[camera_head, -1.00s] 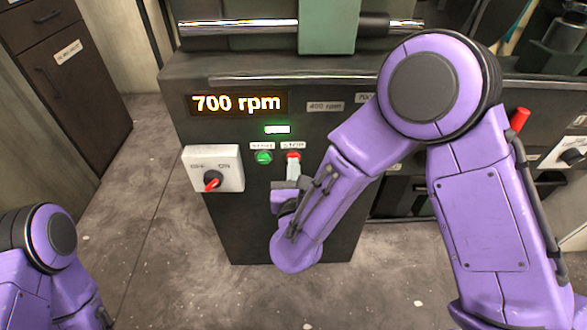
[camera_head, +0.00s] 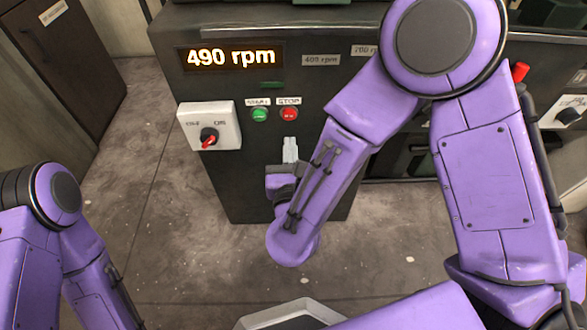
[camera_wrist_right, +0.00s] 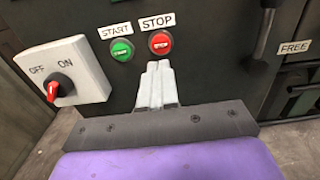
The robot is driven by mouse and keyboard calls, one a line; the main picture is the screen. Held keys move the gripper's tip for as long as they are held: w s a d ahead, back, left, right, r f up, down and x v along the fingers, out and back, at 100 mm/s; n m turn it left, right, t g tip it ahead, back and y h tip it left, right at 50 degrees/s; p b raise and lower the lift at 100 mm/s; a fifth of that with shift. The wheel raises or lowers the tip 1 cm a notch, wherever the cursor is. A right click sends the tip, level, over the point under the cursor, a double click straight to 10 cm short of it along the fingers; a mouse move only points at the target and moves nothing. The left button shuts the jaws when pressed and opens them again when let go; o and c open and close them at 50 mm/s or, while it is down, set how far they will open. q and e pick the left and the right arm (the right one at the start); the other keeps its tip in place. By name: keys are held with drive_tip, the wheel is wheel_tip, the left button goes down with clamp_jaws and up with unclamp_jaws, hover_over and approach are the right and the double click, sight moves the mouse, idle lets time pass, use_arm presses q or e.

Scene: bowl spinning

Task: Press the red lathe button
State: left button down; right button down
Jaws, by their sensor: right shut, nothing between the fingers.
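The red STOP button (camera_head: 289,114) sits on the dark lathe panel, right of the green START button (camera_head: 260,115). Both also show in the right wrist view, the red one (camera_wrist_right: 160,43) just beyond my fingertips and the green one (camera_wrist_right: 122,49) to its left. My right gripper (camera_head: 290,143) is shut and empty, its pale fingers pointing up just below the red button with a small gap showing. In the right wrist view its fingertips (camera_wrist_right: 158,65) are below the button too. My left arm shows at the lower left, but its gripper is out of view.
The lathe display (camera_head: 230,57) reads 490 rpm, with an unlit green indicator (camera_head: 272,85) below it. A white box with a red-handled OFF/ON switch (camera_head: 209,138) is left of the buttons. A red-tipped lever (camera_head: 520,72) stands at the right.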

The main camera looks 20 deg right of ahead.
drive_tip(key=v, duration=0.5)
drive_tip(key=shift+s+a+f, duration=0.1)
drive_tip(key=shift+s+a, duration=0.05)
drive_tip(key=shift+s, duration=0.25)
idle(0.3)
wheel_tip(320, 180, down, 13)
drive_tip(key=w+d+n+g+y, duration=0.1)
drive_tip(key=n+g+y, duration=0.4)
drive_tip(key=n, duration=1.9)
drive_tip(key=s+d+f+n+g+h, duration=0.4)
drive_tip(key=s+d+f+n+g, duration=0.45)
drive_tip(key=s+d+f, duration=0.95)
wheel_tip(320, 180, up, 26)
drive_tip(key=s+p, duration=0.1)
drive_tip(key=p, duration=2.4)
drive_tip(key=shift+d+g+p, duration=0.3)
drive_tip(key=shift+d+g, duration=0.05)
drive_tip(key=shift+d, duration=0.05)
